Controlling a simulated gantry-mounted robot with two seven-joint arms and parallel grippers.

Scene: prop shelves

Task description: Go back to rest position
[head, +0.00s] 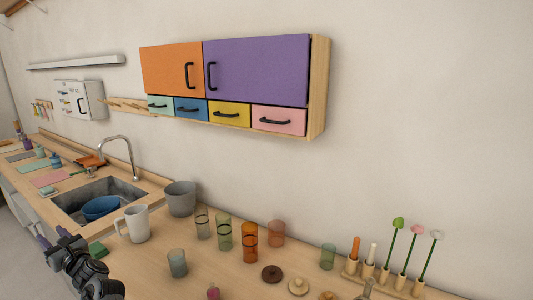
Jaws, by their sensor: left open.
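My left gripper (52,240) is at the lower left of the head view, dark, at the end of my dark arm. It is open, and I see nothing held in it. It is in front of the counter's front edge, left of a green block (97,250) and below the sink (70,204). My right gripper is not in view.
The wooden counter (215,268) holds a white pitcher (137,224), a grey pot (181,198), several coloured glasses (249,241) and a peg stand (385,279). A blue bowl (101,208) sits in the sink. A wall cabinet (257,70) hangs above.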

